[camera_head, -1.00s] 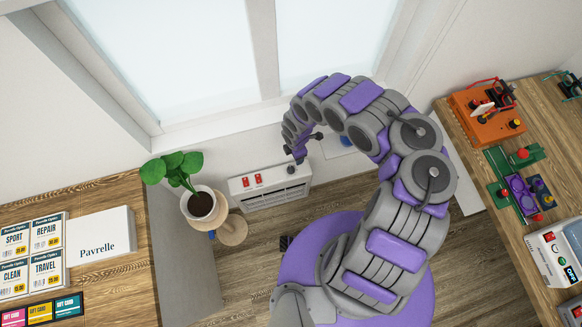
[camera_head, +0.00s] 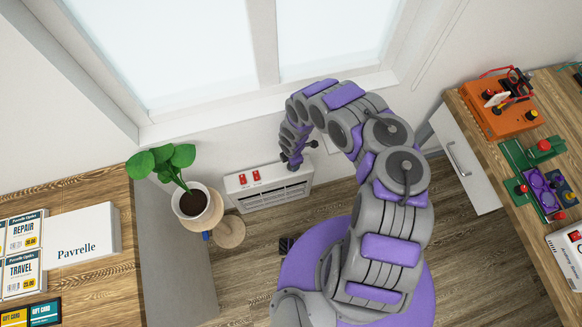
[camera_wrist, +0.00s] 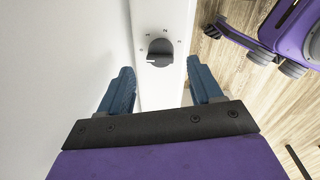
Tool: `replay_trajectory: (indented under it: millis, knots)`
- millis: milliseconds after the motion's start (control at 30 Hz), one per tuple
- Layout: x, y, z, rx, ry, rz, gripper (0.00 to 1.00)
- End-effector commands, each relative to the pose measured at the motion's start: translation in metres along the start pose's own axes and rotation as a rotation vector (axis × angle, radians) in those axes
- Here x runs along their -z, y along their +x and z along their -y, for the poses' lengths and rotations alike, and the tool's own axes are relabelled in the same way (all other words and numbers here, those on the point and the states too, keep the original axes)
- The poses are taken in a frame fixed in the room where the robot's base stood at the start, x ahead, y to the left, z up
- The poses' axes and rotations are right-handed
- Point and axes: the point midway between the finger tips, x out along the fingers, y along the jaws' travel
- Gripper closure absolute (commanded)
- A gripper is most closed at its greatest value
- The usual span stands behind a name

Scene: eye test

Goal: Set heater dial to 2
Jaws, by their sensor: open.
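The white heater (camera_head: 240,201) stands on the floor below the window in the head view. Its dial (camera_wrist: 160,52) is a dark round knob on a white panel in the wrist view. A pale pointer mark on the knob faces left and slightly down. Small markings sit around its upper side, too small to read surely. My gripper (camera_wrist: 161,84) is open and empty, with one blue finger on each side of the dial's line and the dial just beyond the fingertips. In the head view my gripper (camera_head: 295,163) is at the heater's right end and hides the dial.
Two red switches (camera_head: 249,177) sit on the heater's top left. A potted plant (camera_head: 190,201) on a wooden stand (camera_head: 229,232) is left of the heater. A white cabinet drawer front (camera_head: 462,160) is at right. Desks with goods flank both sides. Floor before the heater is mostly clear.

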Motion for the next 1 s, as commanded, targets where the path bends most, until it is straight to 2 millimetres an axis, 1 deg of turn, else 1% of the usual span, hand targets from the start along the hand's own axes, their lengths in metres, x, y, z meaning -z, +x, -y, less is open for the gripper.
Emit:
replay_trajectory:
  millis: [33, 200, 300, 467, 733, 1000]
  knots:
    - [0.001, 0.013, 0.0, 0.0, 0.0, -0.001, 0.35]
    - [0.001, 0.034, 0.001, 0.001, 0.0, -0.001, 0.35]
    - [0.001, 0.042, 0.001, 0.001, -0.001, -0.001, 0.35]
    - [0.0, 0.048, 0.001, 0.002, 0.0, 0.0, 0.35]
    - [0.0, 0.048, 0.001, 0.001, 0.0, 0.0, 0.35]
    - [0.0, 0.048, 0.001, 0.002, 0.0, 0.0, 0.61]
